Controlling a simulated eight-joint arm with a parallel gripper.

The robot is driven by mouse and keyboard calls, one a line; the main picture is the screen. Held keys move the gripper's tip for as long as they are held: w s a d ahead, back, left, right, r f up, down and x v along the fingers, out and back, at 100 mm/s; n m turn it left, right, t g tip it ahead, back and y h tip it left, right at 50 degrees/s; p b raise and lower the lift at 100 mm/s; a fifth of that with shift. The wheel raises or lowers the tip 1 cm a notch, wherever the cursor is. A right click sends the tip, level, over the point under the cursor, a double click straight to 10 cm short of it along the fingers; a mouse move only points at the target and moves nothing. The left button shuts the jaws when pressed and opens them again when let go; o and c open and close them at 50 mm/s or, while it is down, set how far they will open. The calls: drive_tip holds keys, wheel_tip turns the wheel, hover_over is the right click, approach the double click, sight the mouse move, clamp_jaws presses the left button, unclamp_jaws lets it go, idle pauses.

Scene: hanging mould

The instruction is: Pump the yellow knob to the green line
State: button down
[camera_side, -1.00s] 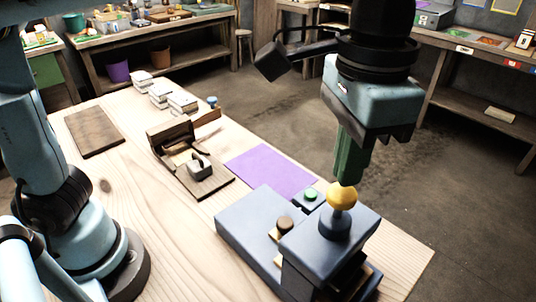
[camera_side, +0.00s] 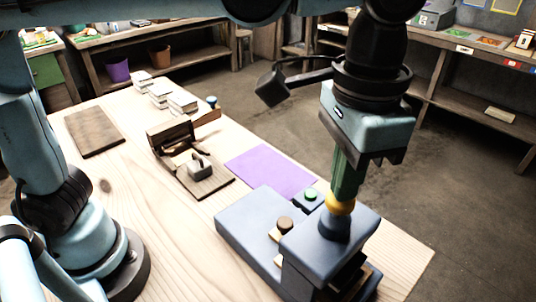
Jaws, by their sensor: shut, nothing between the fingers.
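The yellow knob (camera_side: 340,206) sits on a short blue collar (camera_side: 334,226) on top of the blue-grey pump block (camera_side: 362,232) at the front right of the table. My gripper (camera_side: 342,192) points down with its green fingers shut and empty. The fingertips meet the top of the knob and hide part of it. The knob sits low, close to the collar. I cannot make out a green line in this view; a green round button (camera_side: 310,194) shows on the device behind the knob.
A brown round knob (camera_side: 285,224) is on the device's lower deck (camera_side: 245,222). A purple sheet (camera_side: 270,171) lies behind it. A wooden press-like fixture (camera_side: 195,160), white stacked blocks (camera_side: 160,93) and a brown board (camera_side: 94,132) lie further back. The table's left middle is clear.

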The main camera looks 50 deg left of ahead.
drive_tip(key=shift+f, duration=0.65)
drive_tip(key=shift+r, duration=1.4)
drive_tip(key=shift+f, duration=0.1)
